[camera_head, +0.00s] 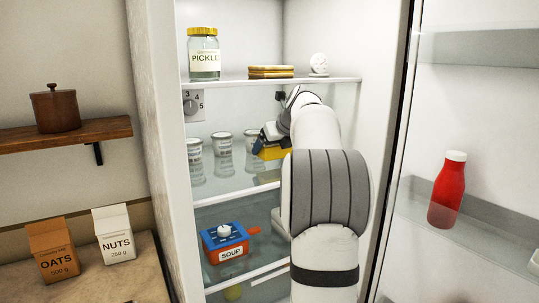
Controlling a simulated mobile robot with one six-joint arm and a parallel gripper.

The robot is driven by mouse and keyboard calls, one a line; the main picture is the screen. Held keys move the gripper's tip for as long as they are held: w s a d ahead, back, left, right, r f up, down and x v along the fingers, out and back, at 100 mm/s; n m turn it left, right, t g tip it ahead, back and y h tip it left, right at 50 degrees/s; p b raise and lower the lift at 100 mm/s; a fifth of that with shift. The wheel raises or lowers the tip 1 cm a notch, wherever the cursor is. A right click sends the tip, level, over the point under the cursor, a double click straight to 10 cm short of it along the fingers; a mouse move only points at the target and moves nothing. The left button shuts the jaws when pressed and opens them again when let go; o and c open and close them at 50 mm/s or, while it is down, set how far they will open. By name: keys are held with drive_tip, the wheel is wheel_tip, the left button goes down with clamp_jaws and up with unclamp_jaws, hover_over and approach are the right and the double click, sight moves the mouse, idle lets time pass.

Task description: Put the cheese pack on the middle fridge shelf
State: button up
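The yellow cheese pack (272,152), with a dark blue part at its left, is at the level of the middle fridge shelf (235,193), right of the white cups. My gripper (268,135) is at the pack, inside the fridge. My arm comes in from the lower right and hides part of the gripper and the pack's right side. The fingers are too small and dark to tell whether they are closed on the pack. I cannot tell whether the pack touches the shelf.
Several white cups (222,144) stand on the middle shelf. Above are a pickle jar (204,58), a yellow stack (270,72) and a white round item (319,63). A soup box (225,243) stands below. The open door at right holds a red bottle (447,190).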

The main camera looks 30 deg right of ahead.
drive_tip(key=shift+f, duration=1.25)
drive_tip(key=shift+f, duration=0.15)
drive_tip(key=o, duration=0.9)
drive_tip(key=shift+s+r, duration=0.1)
drive_tip(key=shift+r, duration=0.15)
drive_tip(key=v, duration=0.7)
drive_tip(key=shift+s, duration=0.15)
drive_tip(key=shift+s+a, duration=0.1)
drive_tip(key=shift+s, duration=0.05)
